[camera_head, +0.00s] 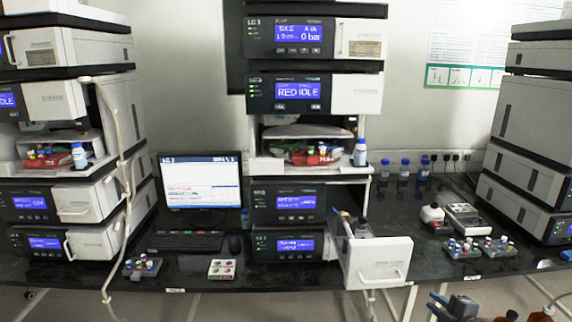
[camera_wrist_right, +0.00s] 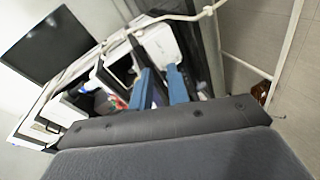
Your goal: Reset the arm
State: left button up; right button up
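My right gripper (camera_head: 436,304) shows at the bottom right of the head view, low in front of the black bench. In the right wrist view its two blue fingers (camera_wrist_right: 160,84) stand apart, with no held object visible between them. The head view shows it clear of the bench items. My left gripper is not in the head view. The task names no other object.
The black bench (camera_head: 420,262) carries instrument stacks, a monitor (camera_head: 200,182) and vial racks (camera_head: 142,266). A white-fronted drawer (camera_head: 377,262) juts out from the middle stack, left of my right gripper. Brown-topped bottles (camera_head: 541,314) stand at the lower right.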

jog(key=s+f+m+g+h, duration=0.35)
jog(key=s+f+m, duration=0.2)
jog(key=f, duration=0.35)
jog(key=s+f+m+g+h, duration=0.35)
jog(key=s+f+m, duration=0.2)
jog(key=f, duration=0.35)
jog(key=s+a+f+m+g+y, duration=0.2)
jog(key=s+a+f, duration=0.5)
jog(key=s+a, duration=0.4)
jog(key=s+a+f+m+g+y, duration=0.2)
jog(key=s+a+f, duration=0.5)
jog(key=s+a, duration=0.4)
jog(key=shift+s+a+g+y, duration=0.2)
jog(key=shift+a+g+y, duration=0.5)
jog(key=shift+g, duration=0.4)
